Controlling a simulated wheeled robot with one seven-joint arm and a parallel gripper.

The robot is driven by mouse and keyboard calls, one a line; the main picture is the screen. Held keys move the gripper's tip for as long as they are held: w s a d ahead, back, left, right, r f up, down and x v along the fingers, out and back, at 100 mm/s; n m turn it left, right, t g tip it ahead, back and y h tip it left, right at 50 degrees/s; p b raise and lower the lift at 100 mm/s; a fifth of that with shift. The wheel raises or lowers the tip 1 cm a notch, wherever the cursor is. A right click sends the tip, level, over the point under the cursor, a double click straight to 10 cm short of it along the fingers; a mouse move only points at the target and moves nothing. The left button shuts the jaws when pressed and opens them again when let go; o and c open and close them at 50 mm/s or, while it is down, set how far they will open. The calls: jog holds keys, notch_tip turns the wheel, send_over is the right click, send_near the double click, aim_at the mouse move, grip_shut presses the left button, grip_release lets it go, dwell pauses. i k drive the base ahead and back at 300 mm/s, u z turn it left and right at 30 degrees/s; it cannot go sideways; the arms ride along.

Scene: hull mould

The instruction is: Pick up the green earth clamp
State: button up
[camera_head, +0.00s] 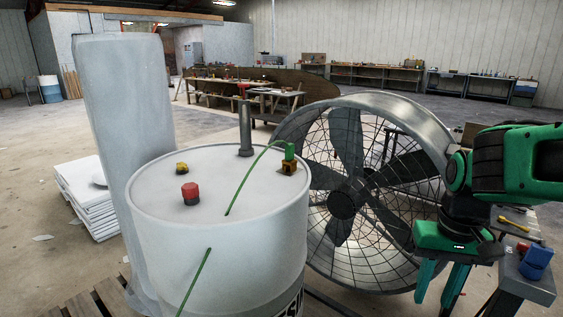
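The green earth clamp (290,152) stands on the back right part of the lid of a white drum (220,232). Its lower part is a brass-brown block that sits close to the rim. A thin green cable (246,180) arches from it over the lid; a further length shows on the drum's front side. My gripper (433,300) is at the right, in front of the large fan, well apart from the clamp. Its two green fingers point down and are spread, with nothing seen between them.
A red-capped fitting (190,192), a yellow fitting (181,168) and an upright grey pipe (244,128) stand on the lid. A tall grey cylinder (125,150) is at the left. The big fan (345,200) stands right behind the drum. A bench with tools (527,275) is at lower right.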

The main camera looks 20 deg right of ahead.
aim_at(290, 150)
jog(key=u, duration=2.3)
jog(key=k, duration=1.3)
jog(key=z, duration=1.5)
jog(key=i, duration=1)
